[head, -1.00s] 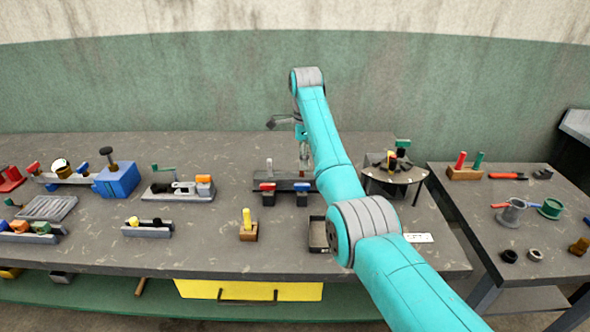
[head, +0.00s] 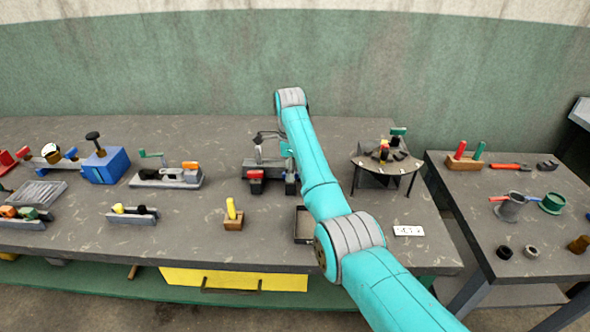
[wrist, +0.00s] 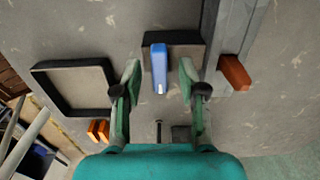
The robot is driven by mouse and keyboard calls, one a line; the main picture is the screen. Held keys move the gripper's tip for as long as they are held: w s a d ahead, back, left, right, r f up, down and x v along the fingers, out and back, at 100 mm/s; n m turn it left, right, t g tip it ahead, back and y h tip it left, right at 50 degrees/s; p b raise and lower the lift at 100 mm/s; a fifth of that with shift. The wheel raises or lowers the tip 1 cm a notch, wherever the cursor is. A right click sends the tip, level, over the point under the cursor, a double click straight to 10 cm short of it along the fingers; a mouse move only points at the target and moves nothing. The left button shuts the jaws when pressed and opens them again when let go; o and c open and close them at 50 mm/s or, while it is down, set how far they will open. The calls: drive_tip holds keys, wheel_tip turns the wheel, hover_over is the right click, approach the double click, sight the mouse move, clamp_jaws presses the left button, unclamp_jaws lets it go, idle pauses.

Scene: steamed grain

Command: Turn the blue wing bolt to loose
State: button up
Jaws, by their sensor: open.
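The blue wing bolt (wrist: 159,66) shows in the wrist view as a narrow blue bar, its long side running up and down the picture, over a dark square block (wrist: 181,52). My gripper (wrist: 160,74) is open, with one green-grey finger on each side of the blue bar and gaps on both sides. I cannot tell whether the fingertips are down at the bar's height. In the head view my gripper (head: 287,154) is low over the fixture, partly hidden by my arm. The blue bolt's block (head: 291,186) is close below it.
A red-topped block (head: 256,182) stands just left of the blue one; its red handle (wrist: 235,72) is right in the wrist view. An open dark tray (head: 302,238) lies nearby in front. A round stand (head: 370,163) is to the right.

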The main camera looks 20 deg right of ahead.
clamp_jaws()
drive_tip(key=shift+n, duration=0.3)
drive_tip(key=n, duration=0.4)
drive_tip(key=shift+n, duration=0.3)
drive_tip(key=n, duration=0.5)
drive_tip(key=shift+n, duration=0.3)
drive_tip(key=n, duration=1.3)
idle(0.4)
